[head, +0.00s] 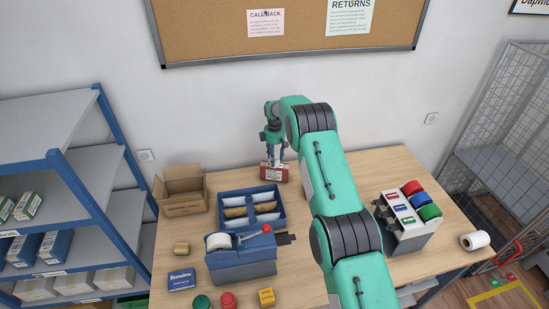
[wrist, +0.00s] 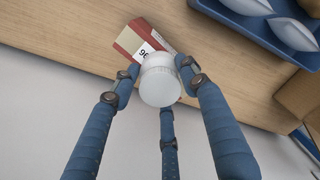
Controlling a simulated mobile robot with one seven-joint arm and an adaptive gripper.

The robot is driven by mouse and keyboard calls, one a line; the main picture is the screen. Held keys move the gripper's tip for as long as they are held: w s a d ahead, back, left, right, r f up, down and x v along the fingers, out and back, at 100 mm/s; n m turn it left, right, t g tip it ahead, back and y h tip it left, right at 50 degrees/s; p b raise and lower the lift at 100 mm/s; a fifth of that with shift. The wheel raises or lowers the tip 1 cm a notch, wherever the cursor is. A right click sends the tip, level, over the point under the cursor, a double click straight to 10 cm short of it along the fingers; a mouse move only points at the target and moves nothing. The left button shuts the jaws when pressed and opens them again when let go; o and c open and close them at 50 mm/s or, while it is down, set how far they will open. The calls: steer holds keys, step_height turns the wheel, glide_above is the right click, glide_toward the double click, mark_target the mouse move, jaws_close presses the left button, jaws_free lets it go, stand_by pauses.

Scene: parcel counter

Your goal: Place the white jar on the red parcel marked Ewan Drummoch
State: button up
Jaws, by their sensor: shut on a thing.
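The white jar (wrist: 160,82) is between the fingers of my gripper (wrist: 158,80), which is shut on it. The jar's round white end faces the wrist camera. A red parcel (wrist: 128,43) with a white label lies on the table just beyond the jar, and the jar covers part of it. Only the digits "96" read on the label; no name can be read. In the head view, my gripper (head: 274,152) is right over the red parcel (head: 283,175) near the wall. Whether jar and parcel touch cannot be told.
A blue tray (head: 222,207) of envelopes lies in front of the parcel, with an open cardboard box (head: 183,209) to its left. A tape dispenser (head: 240,268) stands nearer. A stand with coloured rolls (head: 410,222) is at right. Bare table lies right of the parcel.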

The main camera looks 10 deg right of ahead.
steer(key=shift+f, duration=0.2)
steer(key=o, duration=1.2)
steer(key=shift+o, duration=0.2)
steer(key=shift+r, duration=0.15)
step_height(320, 180, up, 12)
steer(key=b, duration=0.1)
steer(key=shift+b, duration=0.35)
